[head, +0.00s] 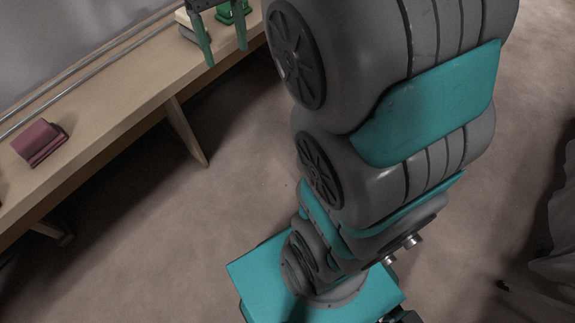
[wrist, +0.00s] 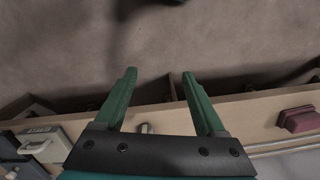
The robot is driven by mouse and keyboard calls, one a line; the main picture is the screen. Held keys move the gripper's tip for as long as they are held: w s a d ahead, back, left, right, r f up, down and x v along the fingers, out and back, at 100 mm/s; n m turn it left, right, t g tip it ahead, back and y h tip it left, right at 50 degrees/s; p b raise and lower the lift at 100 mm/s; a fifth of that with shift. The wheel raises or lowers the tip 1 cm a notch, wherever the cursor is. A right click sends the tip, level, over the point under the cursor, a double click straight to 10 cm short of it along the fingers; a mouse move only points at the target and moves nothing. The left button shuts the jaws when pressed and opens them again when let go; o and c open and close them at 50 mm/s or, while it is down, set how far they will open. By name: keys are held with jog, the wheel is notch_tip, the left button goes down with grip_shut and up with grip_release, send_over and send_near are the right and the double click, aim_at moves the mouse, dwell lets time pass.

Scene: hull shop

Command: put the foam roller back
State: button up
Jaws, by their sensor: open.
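My gripper (head: 226,56) is open at the top of the head view, with its two green fingers spread over the front edge of the wooden bench (head: 95,108). In the wrist view my gripper (wrist: 159,73) is also open, with nothing between the fingertips. I cannot pick out the foam roller with certainty. A small pale, shiny thing (wrist: 145,128) shows on the bench between the finger bases in the wrist view; it is too small to identify.
A maroon block-like thing (head: 40,143) lies on the bench; it also shows in the wrist view (wrist: 297,118). A cream-topped thing (head: 187,24) and a green thing (head: 233,12) are near my gripper. A metal rail runs along the bench's back. The brown floor (head: 200,225) is largely clear.

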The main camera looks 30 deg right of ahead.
jog(key=s+f, duration=0.5)
jog(key=s, duration=0.6)
jog(key=s+f+m, duration=0.1)
jog(key=s+f, duration=0.5)
jog(key=s, duration=0.5)
jog(key=shift+s+a+g, duration=0.25)
jog(key=shift+a+g, duration=0.15)
jog(key=shift+f, duration=0.1)
